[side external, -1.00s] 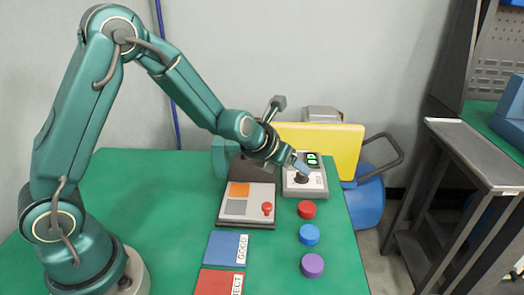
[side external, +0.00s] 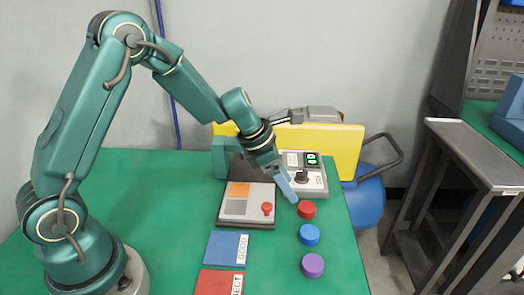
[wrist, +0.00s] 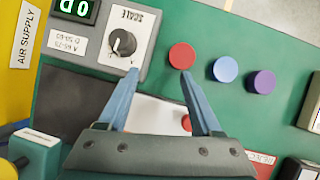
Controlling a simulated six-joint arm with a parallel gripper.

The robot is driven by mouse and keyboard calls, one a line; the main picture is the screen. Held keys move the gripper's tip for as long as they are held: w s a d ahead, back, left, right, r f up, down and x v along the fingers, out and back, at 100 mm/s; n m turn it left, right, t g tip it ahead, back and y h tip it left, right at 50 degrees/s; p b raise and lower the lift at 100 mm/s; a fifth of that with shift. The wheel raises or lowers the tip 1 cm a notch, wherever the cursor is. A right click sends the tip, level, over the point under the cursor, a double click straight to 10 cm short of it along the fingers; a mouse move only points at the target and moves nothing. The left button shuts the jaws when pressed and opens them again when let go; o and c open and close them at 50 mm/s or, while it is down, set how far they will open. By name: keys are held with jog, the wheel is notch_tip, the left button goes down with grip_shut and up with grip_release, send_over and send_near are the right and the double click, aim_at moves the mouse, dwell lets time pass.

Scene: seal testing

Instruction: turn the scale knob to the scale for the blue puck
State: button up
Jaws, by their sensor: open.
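The scale knob (wrist: 123,42) is a black dial on a grey box labelled SCALE, with a green lit display reading "0D" or similar beside it; in the side view the knob (side external: 302,177) sits at the box's front. The blue puck (side external: 309,234) lies on the green table between the red puck (side external: 307,209) and the purple puck (side external: 312,265); it also shows in the wrist view (wrist: 225,69). My gripper (wrist: 158,72) is open and empty, its blue fingers apart. In the side view its fingertips (side external: 292,198) are close to the red puck and in front of the knob box.
A grey panel with a red button (side external: 266,208) and an orange square lies left of the pucks. A blue GOOD pad (side external: 225,248) and a red REJECT pad (side external: 219,281) are nearer the front. A yellow case (side external: 345,145) stands behind the box.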

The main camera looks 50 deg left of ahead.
aim_at(302, 171)
jog(key=shift+w+r+m+h, duration=0.25)
jog(key=shift+m+h, duration=0.25)
jog(key=shift+h, duration=0.1)
jog(key=w+a+r+h, duration=0.1)
jog(key=w+a+r+t+h, duration=0.1)
jog(key=shift+w+r+m+t, duration=0.3)
jog(key=shift+w+m, duration=0.1)
jog(key=a, duration=0.1)
jog(key=a+n, duration=0.1)
jog(key=shift+w+a+f, duration=0.15)
jog(key=shift+w+a, duration=0.15)
jog(key=shift+x, duration=2.45)
jog(key=shift+a, duration=0.1)
grip_shut()
